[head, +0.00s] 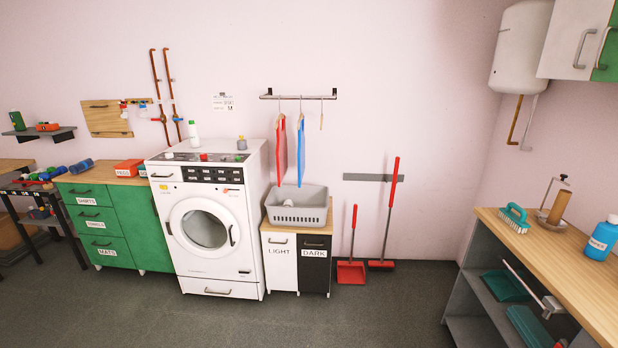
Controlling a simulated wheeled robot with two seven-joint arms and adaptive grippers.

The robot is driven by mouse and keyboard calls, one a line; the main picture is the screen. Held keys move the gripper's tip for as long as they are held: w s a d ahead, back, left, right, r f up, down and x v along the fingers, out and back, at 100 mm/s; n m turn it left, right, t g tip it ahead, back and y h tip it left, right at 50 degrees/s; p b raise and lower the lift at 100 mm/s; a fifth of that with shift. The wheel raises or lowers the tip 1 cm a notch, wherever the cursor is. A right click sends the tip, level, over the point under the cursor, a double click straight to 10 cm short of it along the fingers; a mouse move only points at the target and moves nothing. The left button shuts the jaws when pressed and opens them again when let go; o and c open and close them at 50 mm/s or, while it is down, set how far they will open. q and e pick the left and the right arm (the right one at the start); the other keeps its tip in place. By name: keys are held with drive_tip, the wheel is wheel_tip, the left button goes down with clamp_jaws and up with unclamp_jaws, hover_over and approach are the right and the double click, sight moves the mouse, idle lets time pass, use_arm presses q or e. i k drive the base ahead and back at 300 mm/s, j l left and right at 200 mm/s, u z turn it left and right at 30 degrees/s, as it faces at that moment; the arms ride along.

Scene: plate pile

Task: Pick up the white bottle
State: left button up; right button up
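A slim white bottle (193,136) stands upright on top of the white washing machine (211,268), towards its back edge. A small grey container with a yellowish top (241,143) stands to its right on the same machine. Neither of my grippers shows in the head view, and nothing is touching the bottle.
A green drawer cabinet (132,228) adjoins the washer on the left. A grey basket (298,214) sits on the light and dark cabinets at right. A wooden-topped counter (577,275) with a blue bottle (602,238) stands far right. The grey floor (325,320) in front is clear.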

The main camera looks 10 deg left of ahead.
sight(193, 133)
drive_tip(key=i+j, duration=0.1)
drive_tip(key=i, duration=0.3)
drive_tip(key=i+j, duration=0.1)
drive_tip(key=i, duration=0.3)
drive_tip(key=i+j, duration=0.3)
drive_tip(key=i+j+u, duration=0.1)
drive_tip(key=i+j, duration=0.15)
drive_tip(key=i, duration=0.2)
drive_tip(key=i+j, duration=0.2)
drive_tip(key=j, duration=0.2)
drive_tip(key=i+j, duration=0.45)
drive_tip(key=j, duration=0.9)
drive_tip(key=i+j, duration=0.1)
drive_tip(key=j, duration=0.5)
drive_tip(key=i+j+u, duration=0.1)
drive_tip(key=j, duration=0.5)
